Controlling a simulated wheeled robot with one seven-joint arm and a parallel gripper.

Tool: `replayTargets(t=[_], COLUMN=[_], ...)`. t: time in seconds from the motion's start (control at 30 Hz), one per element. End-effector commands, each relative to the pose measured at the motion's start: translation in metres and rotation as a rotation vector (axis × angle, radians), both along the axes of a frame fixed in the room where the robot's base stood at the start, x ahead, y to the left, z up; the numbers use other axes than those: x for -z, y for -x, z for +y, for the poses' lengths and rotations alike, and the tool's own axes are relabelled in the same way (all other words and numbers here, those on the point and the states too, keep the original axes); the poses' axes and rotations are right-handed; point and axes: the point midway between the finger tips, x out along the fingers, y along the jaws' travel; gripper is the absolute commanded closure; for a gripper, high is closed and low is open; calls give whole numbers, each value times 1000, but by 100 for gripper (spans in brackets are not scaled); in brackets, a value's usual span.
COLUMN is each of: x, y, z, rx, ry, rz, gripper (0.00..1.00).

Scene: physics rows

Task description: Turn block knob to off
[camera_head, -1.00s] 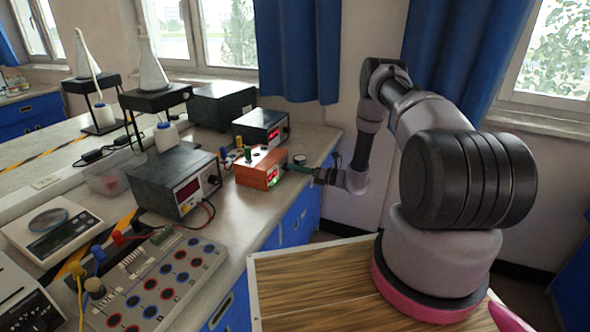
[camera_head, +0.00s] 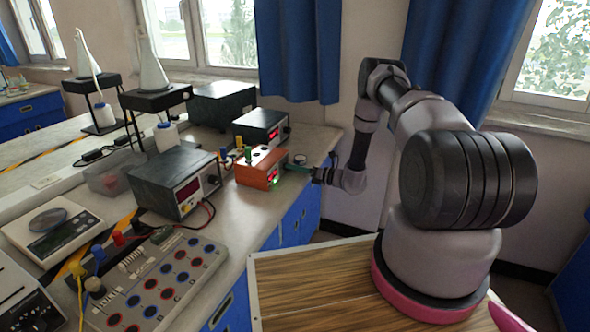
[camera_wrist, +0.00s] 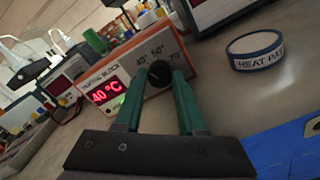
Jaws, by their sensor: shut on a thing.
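In the head view my gripper (camera_head: 296,168) reaches the box's right face, and the knob is too small to make out there.
A round container labeled HEAT PAS (camera_wrist: 256,50) stands right of the block. A black device (camera_head: 262,128) stands behind it and a power supply (camera_head: 175,182) to its left. The bench edge with blue drawers (camera_head: 299,222) lies below my arm.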

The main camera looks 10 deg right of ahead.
Motion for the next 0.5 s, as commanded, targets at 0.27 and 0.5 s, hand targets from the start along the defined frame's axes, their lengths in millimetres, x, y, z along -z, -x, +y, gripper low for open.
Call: replayTargets(t=[0.27,0.5], x=[0,0], y=[0,1], z=[-1,-1], rx=[3,3], ry=[104,233], rz=[-144,-321], gripper=[100,100])
